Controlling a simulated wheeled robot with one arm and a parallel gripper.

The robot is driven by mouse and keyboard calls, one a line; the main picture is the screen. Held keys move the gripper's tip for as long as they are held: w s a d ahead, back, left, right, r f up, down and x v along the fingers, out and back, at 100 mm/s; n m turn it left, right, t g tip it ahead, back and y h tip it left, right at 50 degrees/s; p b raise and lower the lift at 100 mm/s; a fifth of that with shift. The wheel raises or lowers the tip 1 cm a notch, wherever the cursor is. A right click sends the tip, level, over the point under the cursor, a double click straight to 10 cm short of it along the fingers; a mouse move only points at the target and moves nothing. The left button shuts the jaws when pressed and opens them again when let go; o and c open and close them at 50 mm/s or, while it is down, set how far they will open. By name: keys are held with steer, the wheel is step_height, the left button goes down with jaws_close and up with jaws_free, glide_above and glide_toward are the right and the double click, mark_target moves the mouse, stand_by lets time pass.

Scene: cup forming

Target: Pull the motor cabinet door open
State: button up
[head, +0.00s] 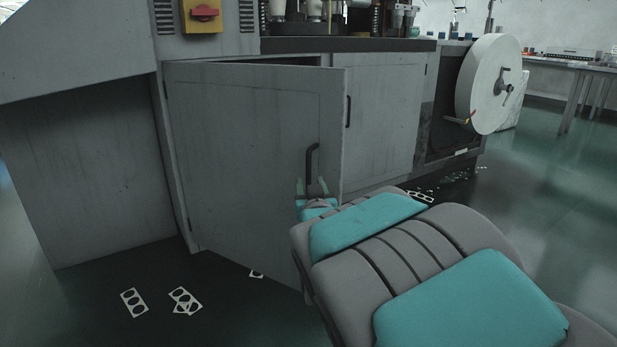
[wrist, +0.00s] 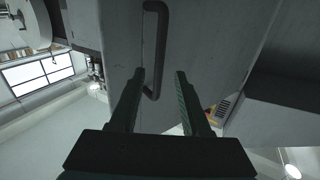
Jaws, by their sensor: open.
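The motor cabinet door (head: 235,145) is a grey panel, hinged at its left side and standing ajar, with its right edge swung out from the cabinet front. A dark gap shows along its top. Its black bar handle (head: 312,163) is near the right edge. My gripper (head: 312,186) is open just below and in front of the handle. In the wrist view the door (wrist: 205,40) fills the upper middle, and the handle (wrist: 153,50) lies beyond the two fingers of my gripper (wrist: 157,84), towards the left finger.
A second grey door (head: 383,120) with a black handle (head: 348,112) is shut to the right. A large white reel (head: 490,84) stands further right. Punched paper scraps (head: 134,302) lie on the dark floor (head: 85,300).

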steer(key=shift+s+d+r, duration=0.1)
steer(key=shift+s, duration=0.95)
